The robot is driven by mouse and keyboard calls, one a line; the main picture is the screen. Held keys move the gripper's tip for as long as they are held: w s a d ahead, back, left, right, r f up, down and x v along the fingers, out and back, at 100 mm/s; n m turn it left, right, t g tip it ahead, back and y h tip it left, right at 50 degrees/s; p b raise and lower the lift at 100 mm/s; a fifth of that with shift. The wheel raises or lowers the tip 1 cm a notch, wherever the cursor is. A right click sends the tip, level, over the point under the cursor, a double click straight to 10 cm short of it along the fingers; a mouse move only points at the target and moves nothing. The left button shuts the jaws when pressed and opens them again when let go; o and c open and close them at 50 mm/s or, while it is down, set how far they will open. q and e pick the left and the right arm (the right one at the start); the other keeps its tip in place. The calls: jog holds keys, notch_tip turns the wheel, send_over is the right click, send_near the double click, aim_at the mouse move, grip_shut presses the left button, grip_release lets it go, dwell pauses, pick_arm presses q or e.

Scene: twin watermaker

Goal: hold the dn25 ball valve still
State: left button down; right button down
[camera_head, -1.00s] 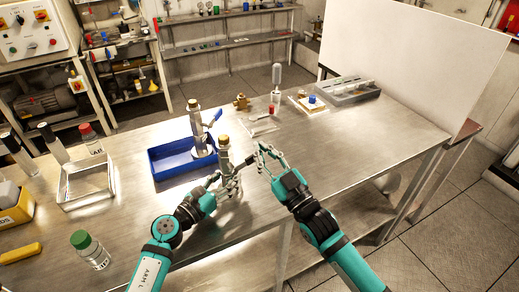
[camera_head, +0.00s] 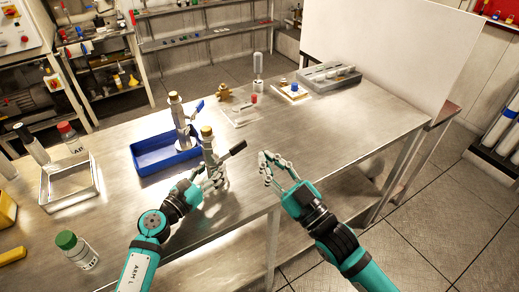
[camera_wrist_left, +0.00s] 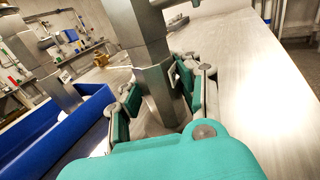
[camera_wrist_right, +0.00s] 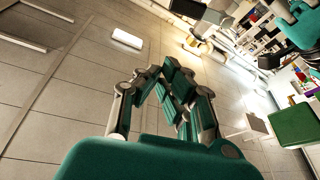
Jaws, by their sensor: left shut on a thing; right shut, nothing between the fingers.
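A grey metal valve with a brass-coloured top (camera_head: 207,148) and a dark lever (camera_head: 234,150) stands upright near the table's front edge; I take it for the DN25 ball valve. My left gripper (camera_head: 215,178) is shut on its lower body. The left wrist view shows the grey body (camera_wrist_left: 140,40) between the fingers; its top is out of that frame. My right gripper (camera_head: 268,160) is shut and empty, to the right of the valve and apart from it. The right wrist view shows its fingers (camera_wrist_right: 168,78) with nothing between them.
A similar valve with a blue lever (camera_head: 180,118) stands in a blue tray (camera_head: 150,162) behind. A brass fitting (camera_head: 223,92) and a grey tray (camera_head: 331,77) lie further back.

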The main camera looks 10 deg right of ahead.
jog(key=shift+d, duration=0.1)
dwell(0.3)
notch_tip(320, 180, up, 3)
send_over(231, 153)
jog(key=d, duration=0.3)
jog(key=shift+s+d+f, duration=0.15)
jog(key=shift+d+f, duration=0.1)
jog(key=shift+f, duration=0.7)
jog(key=shift+s+d+f, duration=0.1)
jog(key=shift+d+f, duration=0.1)
jog(key=shift+f, duration=0.7)
jog(key=f+m, duration=0.1)
jog(key=m, duration=0.1)
jog(key=d+f+m+h, duration=0.1)
jog(key=m, duration=0.1)
jog(key=shift+w+t+h, duration=0.2)
jog(key=shift+t+h, duration=0.1)
jog(key=shift+t, duration=0.1)
